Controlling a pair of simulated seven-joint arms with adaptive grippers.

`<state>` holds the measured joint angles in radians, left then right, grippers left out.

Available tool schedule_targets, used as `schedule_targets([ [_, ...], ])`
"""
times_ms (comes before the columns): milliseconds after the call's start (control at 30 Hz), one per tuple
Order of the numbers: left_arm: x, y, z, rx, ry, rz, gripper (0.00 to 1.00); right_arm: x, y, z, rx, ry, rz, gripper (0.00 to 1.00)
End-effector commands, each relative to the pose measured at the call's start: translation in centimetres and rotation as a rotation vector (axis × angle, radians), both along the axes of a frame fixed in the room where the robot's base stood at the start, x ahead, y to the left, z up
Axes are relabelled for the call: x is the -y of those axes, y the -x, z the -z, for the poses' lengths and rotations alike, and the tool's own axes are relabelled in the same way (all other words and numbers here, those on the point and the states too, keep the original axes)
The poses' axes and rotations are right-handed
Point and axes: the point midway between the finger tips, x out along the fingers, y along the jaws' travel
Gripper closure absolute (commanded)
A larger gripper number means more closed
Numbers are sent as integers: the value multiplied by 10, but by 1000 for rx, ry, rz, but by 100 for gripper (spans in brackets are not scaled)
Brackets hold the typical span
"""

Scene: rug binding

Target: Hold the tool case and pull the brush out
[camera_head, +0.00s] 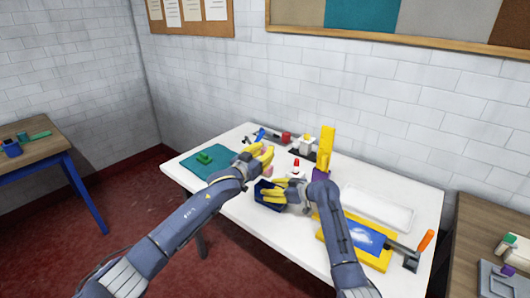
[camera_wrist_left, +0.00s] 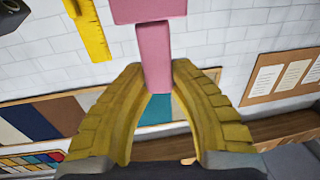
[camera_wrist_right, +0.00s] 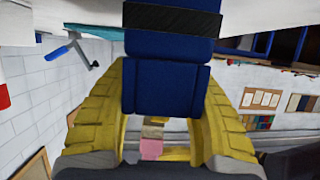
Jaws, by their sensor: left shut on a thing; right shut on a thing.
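The dark blue tool case (camera_head: 268,206) is at the front middle of the white table in the head view. My right gripper (camera_head: 268,190) is shut on it. In the right wrist view the case (camera_wrist_right: 168,88) sits between both yellow fingers, with a black band across it. My left gripper (camera_head: 263,152) is higher and farther back, shut on a pink piece that looks like the brush (camera_head: 268,169). In the left wrist view the pink brush (camera_wrist_left: 155,58) is between the fingertips and widens beyond them. The brush appears above the case; the exact gap is unclear.
A white bottle with a red cap (camera_head: 296,167) and a tall yellow block (camera_head: 326,145) stand behind the case. A teal mat (camera_head: 190,163) lies left. A yellow frame (camera_head: 383,263), a white tray (camera_head: 380,208) and an orange-handled tool (camera_head: 425,241) are right.

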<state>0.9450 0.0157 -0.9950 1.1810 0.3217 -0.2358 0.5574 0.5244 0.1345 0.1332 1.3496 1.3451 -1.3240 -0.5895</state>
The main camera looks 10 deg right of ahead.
Motion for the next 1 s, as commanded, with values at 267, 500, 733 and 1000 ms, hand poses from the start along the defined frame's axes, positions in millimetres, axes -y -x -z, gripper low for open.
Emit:
schedule_targets([
  [267, 0, 0, 0, 0, 0, 0, 100, 0, 1, 2, -3, 1, -1, 80],
  [500, 0, 0, 0, 0, 0, 0, 100, 0, 0, 1, -2, 1, -1, 31],
  [733, 0, 0, 0, 0, 0, 0, 100, 0, 0, 1, -1, 1, 0, 27],
  [1000, 0, 0, 0, 0, 0, 0, 100, 12, 11, -6, 1, 3, 2, 27],
])
